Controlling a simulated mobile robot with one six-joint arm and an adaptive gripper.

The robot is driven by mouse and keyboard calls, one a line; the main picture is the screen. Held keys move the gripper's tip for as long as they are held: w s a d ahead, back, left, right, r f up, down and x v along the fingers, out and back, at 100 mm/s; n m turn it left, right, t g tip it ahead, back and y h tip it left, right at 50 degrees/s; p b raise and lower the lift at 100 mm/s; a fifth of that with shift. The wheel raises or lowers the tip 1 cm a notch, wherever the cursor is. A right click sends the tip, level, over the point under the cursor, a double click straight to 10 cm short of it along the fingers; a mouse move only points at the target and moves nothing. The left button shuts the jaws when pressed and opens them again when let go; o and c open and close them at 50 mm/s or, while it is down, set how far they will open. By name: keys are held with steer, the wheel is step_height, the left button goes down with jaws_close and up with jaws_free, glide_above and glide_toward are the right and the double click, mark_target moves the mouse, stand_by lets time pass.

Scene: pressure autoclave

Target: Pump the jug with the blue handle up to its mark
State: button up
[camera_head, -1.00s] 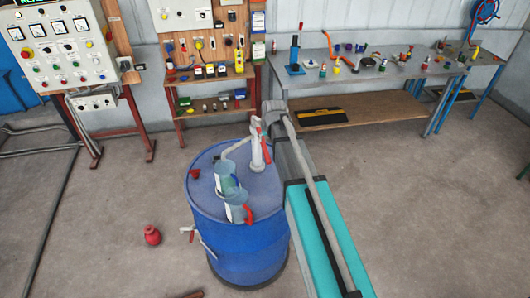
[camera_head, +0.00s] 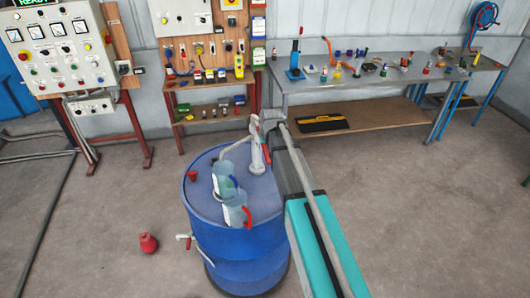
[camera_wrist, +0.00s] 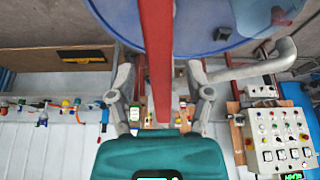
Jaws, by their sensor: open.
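The jug with the blue handle (camera_head: 221,172) stands on top of the blue drum, under the bent outlet pipe of the white pump (camera_head: 256,150). A second jug with a red handle (camera_head: 233,212) stands in front of it. The liquid level and mark are too small to read. The pump's red lever (camera_head: 265,151) shows beside my gripper (camera_head: 270,120). In the wrist view, the red lever (camera_wrist: 158,60) runs between the two fingers of my gripper (camera_wrist: 162,108), which are apart with gaps on both sides.
The blue drum (camera_head: 245,245) stands on open concrete floor, with a tap on its left side. A small red item lies on its lid. A red can (camera_head: 148,243) is on the floor. Benches with tools (camera_head: 360,80) and a control panel (camera_head: 58,40) line the back.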

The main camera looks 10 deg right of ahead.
steer(key=shift+b+x, duration=0.5)
steer(key=shift+x, duration=0.35)
jaws_close()
